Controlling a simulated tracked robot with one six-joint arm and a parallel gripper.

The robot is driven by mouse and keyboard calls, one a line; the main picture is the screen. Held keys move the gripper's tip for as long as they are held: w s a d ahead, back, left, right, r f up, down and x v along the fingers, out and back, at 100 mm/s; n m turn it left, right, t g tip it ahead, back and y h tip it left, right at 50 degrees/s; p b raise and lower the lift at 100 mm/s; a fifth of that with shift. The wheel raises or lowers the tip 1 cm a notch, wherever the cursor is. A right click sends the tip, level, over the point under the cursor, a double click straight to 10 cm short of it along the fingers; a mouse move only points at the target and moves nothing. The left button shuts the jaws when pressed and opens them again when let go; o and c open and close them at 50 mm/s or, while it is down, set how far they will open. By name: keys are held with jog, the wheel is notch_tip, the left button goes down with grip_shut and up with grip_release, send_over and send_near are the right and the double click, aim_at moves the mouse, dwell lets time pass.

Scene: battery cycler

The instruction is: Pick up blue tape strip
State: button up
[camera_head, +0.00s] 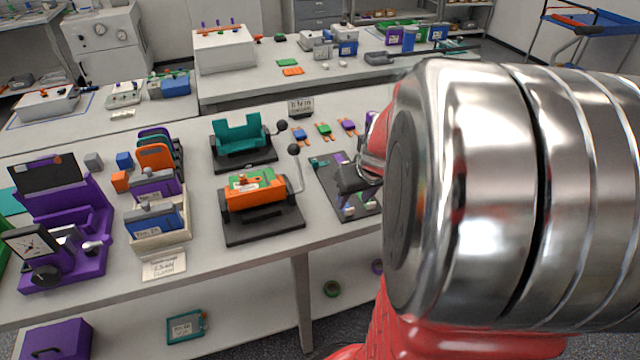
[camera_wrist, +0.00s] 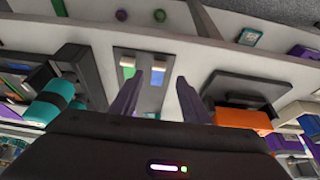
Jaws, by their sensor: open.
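In the wrist view, a small strip with a pale end and a blue end (camera_wrist: 157,75) lies on a dark mat (camera_wrist: 142,98); it looks like the blue tape strip. A similar pale-and-green strip (camera_wrist: 128,69) lies beside it. My gripper (camera_wrist: 159,79) is open, its two purple fingers pointing at the mat with the blue strip seen between their tips. The fingers look empty; I cannot tell their height above the mat. In the head view, my wrist partly covers the mat (camera_head: 334,178), and the small strips show on its near end.
Blue (camera_head: 300,136), green (camera_head: 324,131) and purple (camera_head: 347,127) pieces with orange ends lie behind the mat. An orange device (camera_head: 255,192) and a teal device (camera_head: 240,137) stand left of it, with raised levers. A small sign (camera_head: 300,107) stands at the back.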

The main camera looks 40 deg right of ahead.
aim_at(349, 208)
jog(key=shift+x, duration=2.6)
jog(key=shift+s+d, duration=0.1)
jog(key=shift+s, duration=0.05)
jog(key=shift+c, duration=0.7)
grip_shut()
notch_tip(349, 208, up, 10)
jog(key=shift+f, duration=0.15)
